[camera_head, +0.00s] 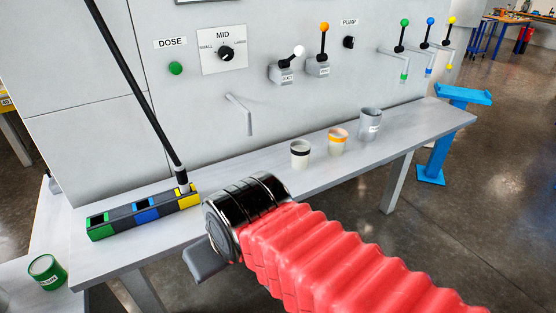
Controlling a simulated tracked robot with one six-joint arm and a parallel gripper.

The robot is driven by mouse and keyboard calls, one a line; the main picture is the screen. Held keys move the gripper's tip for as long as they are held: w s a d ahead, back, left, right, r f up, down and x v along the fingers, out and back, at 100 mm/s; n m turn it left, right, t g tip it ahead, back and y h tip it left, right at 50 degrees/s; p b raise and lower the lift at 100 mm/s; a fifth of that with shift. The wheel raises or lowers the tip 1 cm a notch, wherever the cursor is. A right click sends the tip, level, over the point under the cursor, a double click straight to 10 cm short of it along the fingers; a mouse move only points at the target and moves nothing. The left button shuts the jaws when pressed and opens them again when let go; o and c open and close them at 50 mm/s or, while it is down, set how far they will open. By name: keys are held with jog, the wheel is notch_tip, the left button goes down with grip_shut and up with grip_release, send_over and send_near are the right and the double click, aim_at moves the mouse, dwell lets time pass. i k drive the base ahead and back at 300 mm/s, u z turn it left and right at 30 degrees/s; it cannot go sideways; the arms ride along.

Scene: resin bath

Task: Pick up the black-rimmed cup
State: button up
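The black-rimmed cup (300,154) is pale with a dark band at its top. It stands upright on the grey bench, leftmost of a row of three vessels. My gripper (206,262) is in front of the bench, lower left of the cup and clearly apart from it. Only one grey finger-like part shows; my black wrist and red sleeve hide the rest. I cannot see whether it is open or holds anything.
An orange-rimmed cup (338,142) and a grey jug (370,125) stand right of the black-rimmed cup. A spout (240,115) juts from the panel. A green-blue-yellow block (145,213) sits at the left, a black pole at its yellow end. A green can (47,272) stands lower left.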

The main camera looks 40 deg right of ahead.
aim_at(300, 148)
jog(key=u, duration=0.45)
jog(key=i, duration=1)
jog(key=u, duration=0.05)
